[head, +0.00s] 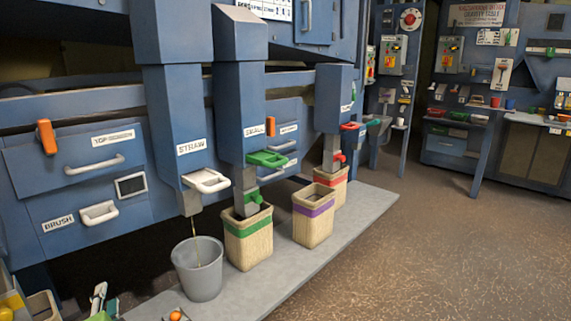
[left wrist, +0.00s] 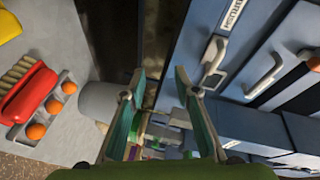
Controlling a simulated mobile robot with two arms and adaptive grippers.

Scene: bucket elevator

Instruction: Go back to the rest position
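My left gripper (head: 104,303) shows at the bottom left edge of the head view, low beside the machine front. In the left wrist view its two teal-lined fingers (left wrist: 160,85) stand apart with nothing between them. The blue machine (head: 100,210) stands in front of it, with chutes and white drawer handles. The grey bucket (head: 197,270) stands under the STRAW chute (head: 184,120), a thin strand hanging from the spout into it. It also shows in the left wrist view (left wrist: 98,100), left of the fingers. My right gripper is in neither view.
A woven basket with a green band (head: 248,242) and one with a purple band (head: 313,218) stand on the grey plinth (head: 345,220). A red-handled brush (left wrist: 30,95) lies near orange balls (left wrist: 56,105) in the left wrist view. The brown floor (head: 440,240) at right is clear.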

